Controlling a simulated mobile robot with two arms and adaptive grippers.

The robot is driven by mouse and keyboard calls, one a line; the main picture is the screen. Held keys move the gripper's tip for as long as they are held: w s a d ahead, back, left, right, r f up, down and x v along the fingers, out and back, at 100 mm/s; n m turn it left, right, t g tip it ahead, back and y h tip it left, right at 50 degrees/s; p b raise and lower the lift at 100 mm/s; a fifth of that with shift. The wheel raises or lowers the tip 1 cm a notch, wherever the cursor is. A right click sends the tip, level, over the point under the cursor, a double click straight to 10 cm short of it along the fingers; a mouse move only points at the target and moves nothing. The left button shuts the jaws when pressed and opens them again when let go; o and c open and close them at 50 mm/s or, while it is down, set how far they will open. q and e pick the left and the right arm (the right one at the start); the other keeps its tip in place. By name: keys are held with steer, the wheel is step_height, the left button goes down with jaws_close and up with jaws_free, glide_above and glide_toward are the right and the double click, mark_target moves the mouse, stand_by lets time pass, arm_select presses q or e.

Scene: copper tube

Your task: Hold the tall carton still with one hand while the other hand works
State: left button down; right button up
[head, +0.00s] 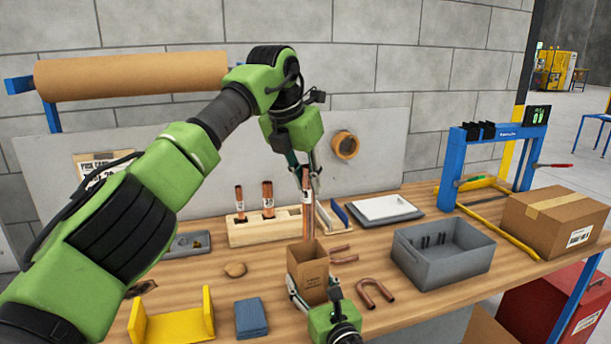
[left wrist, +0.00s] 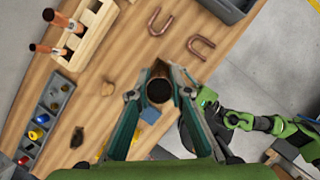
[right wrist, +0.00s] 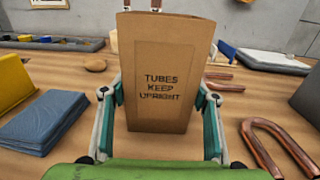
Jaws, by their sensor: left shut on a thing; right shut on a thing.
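The tall carton (head: 308,274) is an open-topped brown box standing upright on the bench; its front reads "TUBES KEEP UPRIGHT" in the right wrist view (right wrist: 158,90). My right gripper (head: 314,290) is shut on it, a finger on each side. My left gripper (head: 308,182) is shut on an upright copper tube (head: 308,212) with a white label. The tube's lower end is close to the carton's open top in the head view; I cannot tell whether it has entered. In the left wrist view the tube (left wrist: 159,91) shows end-on and hides most of what is below.
A wooden rack (head: 250,232) with two copper tubes stands behind and left. U-shaped copper bends (head: 376,294) and a grey bin (head: 443,262) lie to the right. Blue cloths (head: 251,318) and a yellow holder (head: 172,326) are at the front left.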

mark_target(308, 230)
arm_select(q)
steer(key=shift+f, duration=0.15)
steer(key=shift+w+f, duration=0.1)
steer(key=shift+f, duration=1.3)
steer(key=shift+a, duration=0.1)
arm_select(e)
steer(key=shift+f, duration=0.1)
arm_select(q)
steer(key=shift+f, duration=4.7)
steer(key=shift+w+d, duration=0.25)
steer(key=shift+w, duration=0.3)
steer(key=shift+w+d, duration=0.25)
steer(key=shift+w, duration=0.25)
steer(key=c, duration=1.8)
jaws_free()
